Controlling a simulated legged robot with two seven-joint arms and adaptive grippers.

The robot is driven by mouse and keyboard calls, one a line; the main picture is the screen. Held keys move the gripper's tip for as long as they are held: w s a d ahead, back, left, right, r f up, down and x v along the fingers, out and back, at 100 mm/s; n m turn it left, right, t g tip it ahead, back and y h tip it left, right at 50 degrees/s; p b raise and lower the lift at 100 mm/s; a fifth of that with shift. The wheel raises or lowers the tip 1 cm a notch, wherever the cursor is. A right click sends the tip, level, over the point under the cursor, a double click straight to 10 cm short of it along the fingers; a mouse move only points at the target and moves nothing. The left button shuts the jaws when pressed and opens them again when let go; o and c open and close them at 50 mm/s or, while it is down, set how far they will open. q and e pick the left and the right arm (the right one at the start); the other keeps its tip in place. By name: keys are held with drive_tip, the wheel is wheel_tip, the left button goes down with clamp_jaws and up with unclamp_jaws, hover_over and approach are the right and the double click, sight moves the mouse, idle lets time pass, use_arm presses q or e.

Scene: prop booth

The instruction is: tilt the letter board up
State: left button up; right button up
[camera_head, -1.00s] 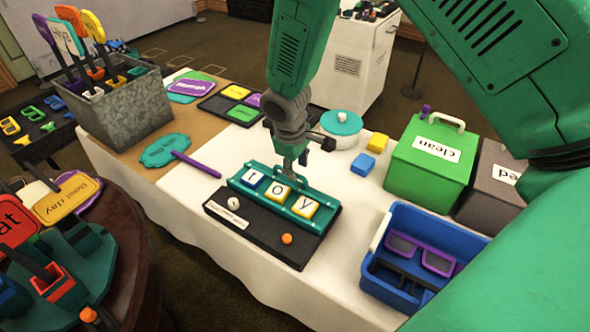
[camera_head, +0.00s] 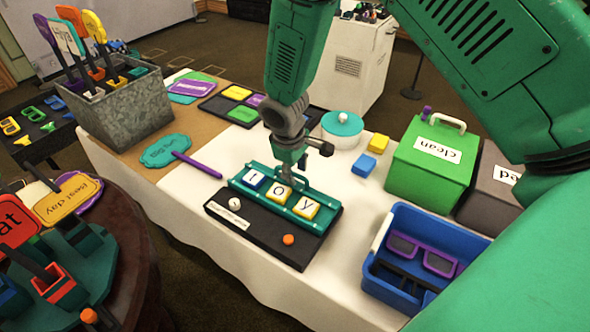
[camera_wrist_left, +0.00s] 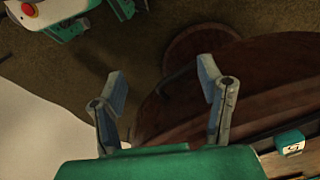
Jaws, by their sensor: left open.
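The letter board (camera_head: 262,202) is a teal tray with a handle on its far edge, lying low on a black base (camera_head: 285,246). Its tiles read "t", "o", "y". My right gripper (camera_head: 291,181) comes down from above at the handle, behind the tiles. Its fingertips are small and partly hidden there, so I cannot tell if they are closed on the handle. My left gripper (camera_wrist_left: 161,76) shows in the left wrist view, its two fingers spread apart with nothing between them, away from the board.
A blue caddy (camera_head: 376,272) with purple glasses and a green box (camera_head: 405,172) stand to the right. A teal sign with a purple handle (camera_head: 166,150) lies left of the board. A metal bin (camera_head: 125,112) stands further left. A round brown table (camera_head: 140,262) is at front left.

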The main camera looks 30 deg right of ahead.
sight(290, 186)
drive_tip(key=shift+a+r, duration=0.3)
drive_tip(key=shift+r, duration=0.05)
use_arm(q)
drive_tip(key=shift+s+a, duration=0.2)
drive_tip(key=shift+a, duration=0.15)
use_arm(e)
wheel_tip(290, 186, up, 11)
drive_tip(key=a, duration=0.1)
drive_tip(key=shift+s+a, duration=0.35)
use_arm(q)
drive_tip(key=shift+w+f, duration=0.1)
drive_tip(key=shift+w, duration=0.05)
use_arm(e)
drive_tip(key=shift+a, duration=0.1)
